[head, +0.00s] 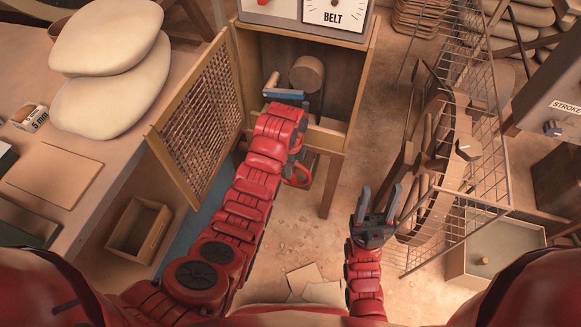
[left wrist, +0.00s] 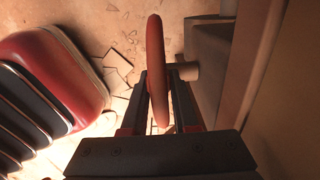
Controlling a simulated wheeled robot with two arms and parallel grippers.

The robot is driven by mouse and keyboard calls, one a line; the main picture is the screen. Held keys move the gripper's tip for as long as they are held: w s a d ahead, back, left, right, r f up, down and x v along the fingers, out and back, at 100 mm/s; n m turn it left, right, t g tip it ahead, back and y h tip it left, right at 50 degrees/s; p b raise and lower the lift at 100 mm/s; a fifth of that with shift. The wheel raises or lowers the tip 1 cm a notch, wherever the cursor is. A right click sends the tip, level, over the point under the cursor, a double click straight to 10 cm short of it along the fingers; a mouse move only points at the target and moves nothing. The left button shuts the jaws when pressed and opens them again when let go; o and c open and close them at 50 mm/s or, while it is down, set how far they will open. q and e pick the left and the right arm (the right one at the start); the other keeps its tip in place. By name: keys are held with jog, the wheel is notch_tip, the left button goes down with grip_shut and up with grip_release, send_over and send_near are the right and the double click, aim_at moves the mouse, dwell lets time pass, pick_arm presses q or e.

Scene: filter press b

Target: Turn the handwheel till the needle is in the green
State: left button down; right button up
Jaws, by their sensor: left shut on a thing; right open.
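The red handwheel (head: 300,178) shows in part below the bend of my left arm in the head view, in front of the wooden cabinet. In the left wrist view the handwheel rim (left wrist: 156,70) stands edge-on between the two fingers. My left gripper (left wrist: 158,95) is shut on that rim. In the head view the left gripper (head: 296,155) is mostly hidden by its own arm. A white dial marked BELT (head: 335,12) is cut off at the top edge, and I see no green there. My right gripper (head: 376,205) is open and empty, apart from the wheel.
A mesh door (head: 203,118) stands open left of the cabinet. A wire rack (head: 480,150) with brown plates is on the right. A grey STROKE panel (head: 550,95) is at the right edge. Papers (head: 312,285) lie on the floor. Pale sacks (head: 110,40) lie on the left bench.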

pick_arm(q)
jog(key=shift+a+h+p, duration=0.3)
jog(key=shift+h, duration=0.3)
jog(key=shift+a+f+g+h, duration=0.1)
jog(key=shift+f+g+h, duration=0.05)
jog(key=shift+g+h, duration=0.3)
jog(key=shift+h, duration=0.25)
jog(key=c, duration=0.7)
grip_release()
jog(key=shift+w, duration=0.1)
